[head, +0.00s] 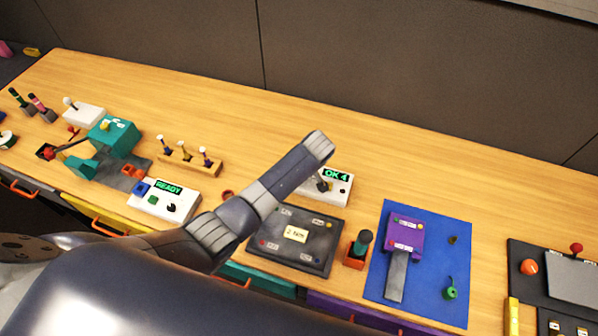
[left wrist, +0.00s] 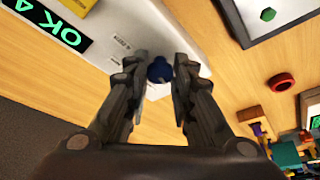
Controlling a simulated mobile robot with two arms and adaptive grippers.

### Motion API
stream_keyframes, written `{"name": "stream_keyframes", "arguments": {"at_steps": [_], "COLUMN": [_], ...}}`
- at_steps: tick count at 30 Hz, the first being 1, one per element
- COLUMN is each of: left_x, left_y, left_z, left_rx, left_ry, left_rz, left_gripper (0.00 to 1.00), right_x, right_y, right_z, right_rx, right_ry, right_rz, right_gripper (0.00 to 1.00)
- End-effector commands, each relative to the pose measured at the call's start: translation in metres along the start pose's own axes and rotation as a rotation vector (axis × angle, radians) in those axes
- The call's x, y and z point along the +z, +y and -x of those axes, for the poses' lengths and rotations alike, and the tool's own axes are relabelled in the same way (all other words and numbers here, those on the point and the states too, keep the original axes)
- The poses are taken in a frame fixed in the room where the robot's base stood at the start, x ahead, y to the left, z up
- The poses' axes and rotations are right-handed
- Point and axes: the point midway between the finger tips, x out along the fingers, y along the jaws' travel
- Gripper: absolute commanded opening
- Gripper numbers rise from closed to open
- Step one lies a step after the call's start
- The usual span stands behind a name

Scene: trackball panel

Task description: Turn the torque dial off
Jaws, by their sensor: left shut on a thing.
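A white box (head: 343,190) with a lit green display reading "OK 4" stands at the middle of the bench, partly hidden by my left arm in the head view. It also shows in the left wrist view (left wrist: 103,42), its display at the upper left. A dark blue round knob (left wrist: 159,69) on this box looks like the dial; its lettering is not readable. My left gripper (left wrist: 162,76) is shut on the knob, a finger at either side. In the head view the gripper is mostly hidden by my arm. My right gripper is not in view.
A dark panel (head: 322,244) with a paper label lies just in front of the box. A red ring (left wrist: 281,82) lies nearby. A white "READY" box (head: 157,205) stands left, a blue mat (head: 436,222) with a purple device right. The bench behind is clear.

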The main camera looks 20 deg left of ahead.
Motion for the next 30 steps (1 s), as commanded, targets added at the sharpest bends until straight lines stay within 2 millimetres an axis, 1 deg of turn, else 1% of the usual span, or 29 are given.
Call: {"name": "stream_keyframes", "arguments": {"at_steps": [11,12,14,15,25,28,30], "left_x": [-0.003,-0.003,-0.003,-0.003,-0.001,-0.001,-0.001], "left_y": [0.0,0.0,0.0,0.0,0.0,0.001,0.002], "left_z": [0.001,0.001,0.001,0.001,0.002,0.008,0.017], "left_rx": [-0.001,-0.001,-0.001,-0.001,0.0,0.001,0.003], "left_ry": [0.005,0.005,0.005,0.004,0.002,0.002,0.002], "left_rz": [0.005,0.005,0.005,0.005,0.003,0.003,0.003], "left_gripper": [0.0,0.3,0.43,0.45,0.45,0.45,0.45], "right_x": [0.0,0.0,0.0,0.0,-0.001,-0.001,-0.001], "right_y": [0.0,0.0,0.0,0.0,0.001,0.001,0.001], "right_z": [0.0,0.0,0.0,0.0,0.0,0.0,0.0], "right_rx": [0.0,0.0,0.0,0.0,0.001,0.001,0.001], "right_ry": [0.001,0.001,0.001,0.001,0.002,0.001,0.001], "right_rz": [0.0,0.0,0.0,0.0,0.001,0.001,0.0], "right_gripper": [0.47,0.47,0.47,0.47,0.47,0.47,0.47]}}
